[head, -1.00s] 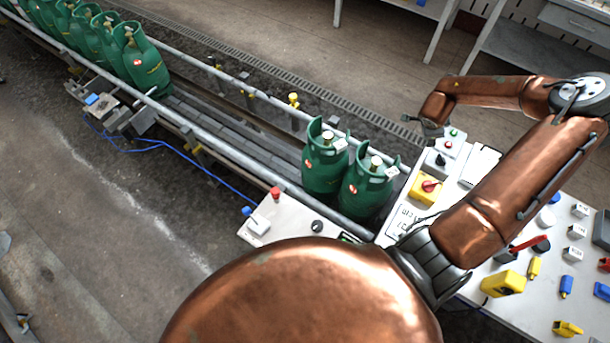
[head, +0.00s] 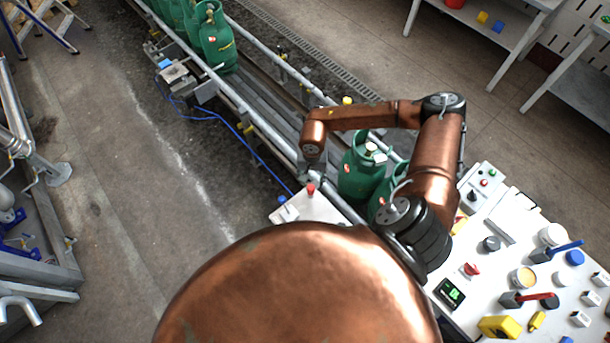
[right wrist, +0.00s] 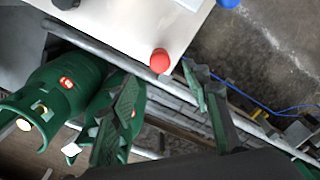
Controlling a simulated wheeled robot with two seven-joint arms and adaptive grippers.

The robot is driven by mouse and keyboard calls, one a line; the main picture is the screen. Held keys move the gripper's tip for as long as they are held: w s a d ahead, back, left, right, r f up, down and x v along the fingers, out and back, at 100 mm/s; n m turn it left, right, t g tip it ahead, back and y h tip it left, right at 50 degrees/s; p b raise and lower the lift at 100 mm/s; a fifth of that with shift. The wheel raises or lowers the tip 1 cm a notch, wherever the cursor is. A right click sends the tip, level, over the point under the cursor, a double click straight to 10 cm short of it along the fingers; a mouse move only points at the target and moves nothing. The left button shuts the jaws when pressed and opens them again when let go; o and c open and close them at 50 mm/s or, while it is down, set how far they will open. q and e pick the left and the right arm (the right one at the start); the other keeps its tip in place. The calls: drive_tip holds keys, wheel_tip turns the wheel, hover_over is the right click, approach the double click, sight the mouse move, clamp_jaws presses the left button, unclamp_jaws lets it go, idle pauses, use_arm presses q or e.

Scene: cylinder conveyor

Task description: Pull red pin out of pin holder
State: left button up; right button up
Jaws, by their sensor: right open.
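A red round-headed pin (head: 310,188) stands on the small white panel (head: 318,208) beside the conveyor; its holder cannot be made out. In the right wrist view the red head (right wrist: 160,61) shows at the panel's edge, between and beyond the fingertips. My right gripper (right wrist: 160,80) is open and empty, its two green-faced fingers apart, not visibly touching the red head. In the head view my right gripper (head: 306,170) is small, partly hidden by its wrist, just above the red head. My left gripper is out of view.
Green gas cylinders (head: 358,168) stand on the conveyor close to my right forearm. A blue knob (head: 281,199) is beside the red head. The white bench (head: 470,325) at right holds several buttons and a red-handled black block (head: 508,299).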

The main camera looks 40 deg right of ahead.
sight(311, 187)
drive_tip(key=shift+f+p, duration=0.65)
drive_tip(key=shift+f, duration=3.15)
drive_tip(key=shift+c, duration=0.7)
clamp_jaws()
